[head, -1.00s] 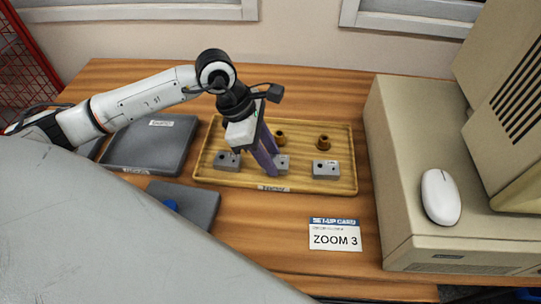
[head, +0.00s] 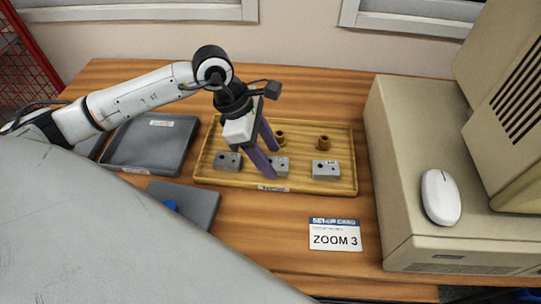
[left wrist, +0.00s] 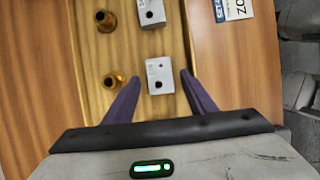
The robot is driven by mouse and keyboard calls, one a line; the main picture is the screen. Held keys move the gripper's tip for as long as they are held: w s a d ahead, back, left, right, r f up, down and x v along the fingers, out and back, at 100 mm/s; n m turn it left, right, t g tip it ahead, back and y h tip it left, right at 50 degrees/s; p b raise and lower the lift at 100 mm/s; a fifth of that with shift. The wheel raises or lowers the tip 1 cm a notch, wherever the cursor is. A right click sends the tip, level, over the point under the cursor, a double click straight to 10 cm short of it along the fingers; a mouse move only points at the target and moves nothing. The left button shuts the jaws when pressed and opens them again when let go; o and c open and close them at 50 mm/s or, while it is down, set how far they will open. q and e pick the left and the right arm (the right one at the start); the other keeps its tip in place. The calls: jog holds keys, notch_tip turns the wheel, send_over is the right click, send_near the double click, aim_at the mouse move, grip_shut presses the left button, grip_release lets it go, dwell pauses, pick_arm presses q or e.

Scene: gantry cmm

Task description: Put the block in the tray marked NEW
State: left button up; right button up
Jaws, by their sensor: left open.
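Three grey blocks with holes stand in a row in a wooden tray (head: 345,186): a left block (head: 228,161), a middle block (head: 281,167) and a right block (head: 325,170). My left gripper (head: 273,163) is open, pointing down at the middle block. In the left wrist view the middle block (left wrist: 160,76) lies between the two purple fingertips, with a gap visible on each side. A dark grey tray (head: 150,150) lies left of the wooden tray. Small labels on both trays are too blurred to read, so I cannot tell which is NEW. My right gripper is out of view.
Two brass bushings (head: 323,142) stand behind the blocks. A dark grey slab (head: 200,203) with a blue knob lies in front of the dark tray. A card reading ZOOM 3 (head: 335,235) lies front right. A beige computer (head: 400,190) with a mouse bounds the right side.

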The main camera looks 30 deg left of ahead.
pick_arm(q)
jog(key=v, duration=1)
jog(key=shift+r, duration=0.35)
jog(key=shift+s+a, duration=0.1)
